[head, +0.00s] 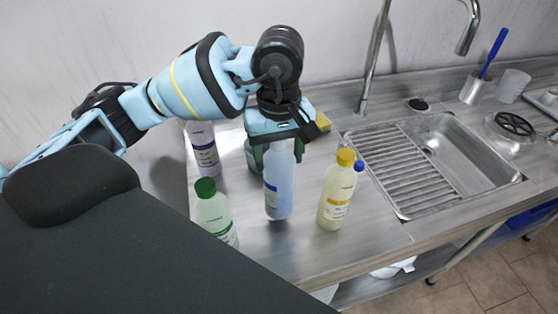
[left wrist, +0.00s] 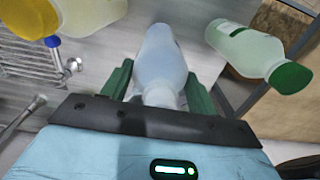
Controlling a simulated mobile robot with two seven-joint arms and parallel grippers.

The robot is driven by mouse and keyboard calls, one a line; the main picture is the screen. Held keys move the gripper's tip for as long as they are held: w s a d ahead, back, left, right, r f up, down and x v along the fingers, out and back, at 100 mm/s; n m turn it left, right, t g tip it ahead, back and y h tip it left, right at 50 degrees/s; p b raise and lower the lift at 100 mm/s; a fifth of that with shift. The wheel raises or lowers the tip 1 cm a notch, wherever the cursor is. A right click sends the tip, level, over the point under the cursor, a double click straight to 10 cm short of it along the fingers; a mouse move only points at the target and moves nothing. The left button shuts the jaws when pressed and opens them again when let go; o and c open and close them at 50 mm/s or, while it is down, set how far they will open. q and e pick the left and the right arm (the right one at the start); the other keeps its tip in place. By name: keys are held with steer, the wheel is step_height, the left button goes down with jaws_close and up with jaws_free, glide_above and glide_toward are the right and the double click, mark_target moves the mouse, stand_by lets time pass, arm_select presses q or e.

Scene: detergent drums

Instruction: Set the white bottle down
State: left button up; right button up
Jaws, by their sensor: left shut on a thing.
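The white bottle (head: 279,190), pale bluish in this light with a label on its side, is upright between the green fingers of my left gripper (head: 279,152). The gripper comes from above and is shut on the bottle's upper part, hiding its top. In the left wrist view the bottle (left wrist: 162,58) lies between both fingers of the left gripper (left wrist: 160,88). Its base is at or just over the grey counter (head: 300,255); I cannot tell whether it touches. My right gripper is not in view.
A green-capped bottle (head: 214,212) stands front left, a purple-labelled bottle (head: 204,150) back left. The sink (head: 480,160) with a drying rack (head: 400,165) is right. The counter's front edge is near.

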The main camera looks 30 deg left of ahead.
arm_select(q)
steer(key=shift+w+a, duration=0.25)
steer(key=shift+w, duration=0.2)
steer(key=shift+w+a+f, duration=0.1)
steer(key=shift+w+f, duration=0.05)
steer(key=shift+f, duration=1.6)
steer(key=shift+f, duration=0.2)
steer(key=o, duration=1.5)
steer(key=shift+o, duration=0.2)
steer(key=shift+o, duration=0.5)
step_height(320, 180, up, 12)
steer(key=shift+r+p, duration=0.15)
steer(key=shift+p, duration=0.25)
